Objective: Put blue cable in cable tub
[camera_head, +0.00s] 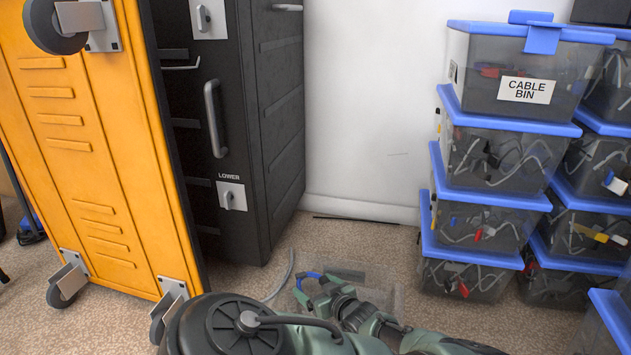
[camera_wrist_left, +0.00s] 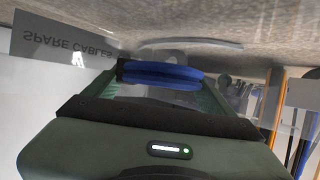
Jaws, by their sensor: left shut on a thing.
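My left gripper (camera_head: 320,285) is low over the floor near the bottom middle of the head view. It is shut on the blue cable (camera_head: 308,277). In the left wrist view the blue cable (camera_wrist_left: 160,72) lies across between the green fingers. A clear tub (camera_head: 397,298) stands on the floor around or just behind my gripper. The wrist view shows its label (camera_wrist_left: 68,45), which reads "SPARE CABLES" inverted. My arm hides much of the tub, and I cannot tell whether the cable is inside its walls. My right gripper is not in view.
A grey cable (camera_head: 280,278) lies on the carpet left of the gripper. Stacked clear bins with blue lids (camera_head: 490,190) stand at right, the top one marked "CABLE BIN". A black cabinet (camera_head: 270,130) and an orange wheeled panel (camera_head: 95,170) stand at left. Carpet before the wall is mostly clear.

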